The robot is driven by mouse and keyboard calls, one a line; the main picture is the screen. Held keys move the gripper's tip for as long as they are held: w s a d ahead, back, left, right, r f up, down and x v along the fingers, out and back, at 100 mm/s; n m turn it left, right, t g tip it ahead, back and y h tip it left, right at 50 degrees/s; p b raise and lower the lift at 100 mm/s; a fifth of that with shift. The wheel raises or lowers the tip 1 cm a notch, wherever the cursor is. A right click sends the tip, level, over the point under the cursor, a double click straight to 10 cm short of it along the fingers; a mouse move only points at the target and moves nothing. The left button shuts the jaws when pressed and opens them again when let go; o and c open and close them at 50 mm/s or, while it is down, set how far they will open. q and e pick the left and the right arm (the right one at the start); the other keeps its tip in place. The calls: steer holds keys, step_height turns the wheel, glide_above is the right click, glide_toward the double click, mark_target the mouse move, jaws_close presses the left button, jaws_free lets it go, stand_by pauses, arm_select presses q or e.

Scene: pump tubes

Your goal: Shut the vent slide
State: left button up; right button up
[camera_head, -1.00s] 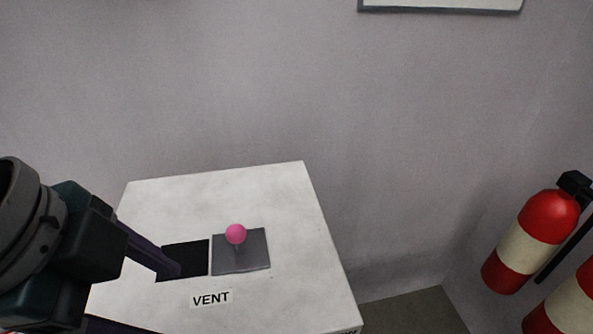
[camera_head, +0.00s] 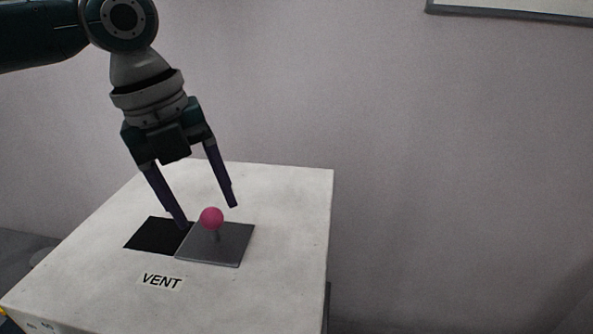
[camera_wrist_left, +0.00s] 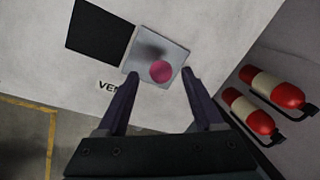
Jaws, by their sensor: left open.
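The vent slide is a grey plate (camera_head: 232,250) with a pink ball knob (camera_head: 211,217) on a short stem, on the white cabinet top (camera_head: 290,215). To its left is the dark square vent opening (camera_head: 155,236), uncovered. The VENT label (camera_head: 161,282) lies in front of them. My left gripper (camera_head: 208,216) is open, its two purple fingers pointing down around the knob's height. In the left wrist view the plate (camera_wrist_left: 172,50) and knob (camera_wrist_left: 161,71) lie ahead of the open fingertips (camera_wrist_left: 161,76). Contact with the knob cannot be told. My right gripper is not in view.
A grey wall (camera_head: 430,150) is behind the cabinet. The top around the vent is otherwise clear.

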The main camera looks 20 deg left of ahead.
mark_target(208, 210)
arm_select(q)
steer(key=shift+w+d+f, duration=0.15)
steer(key=shift+f, duration=0.7)
steer(key=shift+w+d+f, duration=0.1)
steer(key=shift+f, duration=0.7)
steer(key=shift+c, duration=0.3)
jaws_close()
